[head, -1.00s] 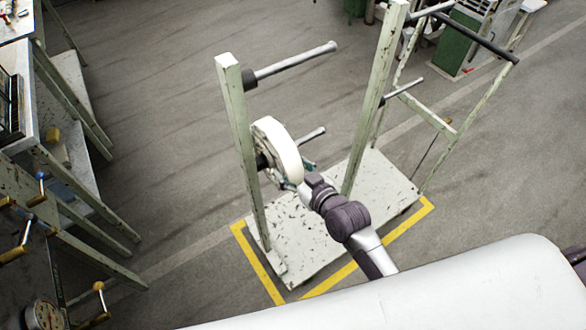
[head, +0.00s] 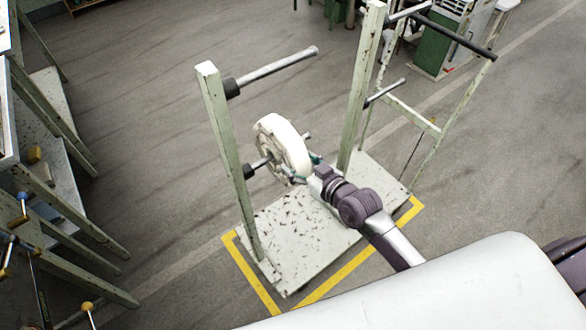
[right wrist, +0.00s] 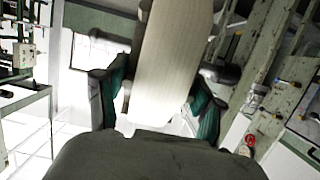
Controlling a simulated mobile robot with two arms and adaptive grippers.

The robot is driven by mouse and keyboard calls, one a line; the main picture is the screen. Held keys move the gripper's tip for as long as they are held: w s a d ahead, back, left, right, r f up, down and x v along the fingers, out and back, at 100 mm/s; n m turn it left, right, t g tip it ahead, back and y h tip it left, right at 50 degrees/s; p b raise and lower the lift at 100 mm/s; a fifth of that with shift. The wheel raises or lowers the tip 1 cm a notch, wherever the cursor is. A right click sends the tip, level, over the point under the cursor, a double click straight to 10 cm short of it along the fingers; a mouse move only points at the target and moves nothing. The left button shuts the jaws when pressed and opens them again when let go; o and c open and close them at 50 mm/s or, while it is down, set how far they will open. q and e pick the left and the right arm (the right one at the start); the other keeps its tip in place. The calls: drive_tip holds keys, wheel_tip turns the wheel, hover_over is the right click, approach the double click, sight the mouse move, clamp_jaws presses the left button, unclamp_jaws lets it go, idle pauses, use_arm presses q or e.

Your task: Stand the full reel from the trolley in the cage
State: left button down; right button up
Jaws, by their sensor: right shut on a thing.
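The full reel (head: 288,147), white and wound, sits around the lower peg (head: 258,164) of the trolley (head: 229,150), partway out from the post. My right gripper (head: 304,177) is at the reel's lower right rim. In the right wrist view the reel (right wrist: 170,60) stands between the two fingers (right wrist: 158,105), which are shut on it. Whether the reel's hub touches the peg cannot be told. My left gripper is not in view. I cannot make out the cage.
An upper bare peg (head: 280,70) sticks out above the reel. A second post (head: 360,90) stands to the right. The trolley's base plate (head: 290,245) stands inside yellow floor marking (head: 345,268). Green-framed benches (head: 60,200) are at the left. Open floor lies between.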

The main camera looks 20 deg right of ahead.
drive_tip(key=w+d+b, duration=0.2)
drive_tip(key=d, duration=0.5)
drive_tip(key=shift+w+d, duration=0.15)
drive_tip(key=shift+w, duration=0.2)
drive_tip(key=shift+r, duration=0.1)
drive_tip(key=w+d+b, duration=0.2)
drive_tip(key=d+b, duration=0.4)
drive_tip(key=d, duration=0.1)
drive_tip(key=shift+w+d, duration=0.35)
drive_tip(key=shift+w, duration=0.05)
idle(0.3)
drive_tip(key=p+v, duration=1.7)
drive_tip(key=v, duration=0.3)
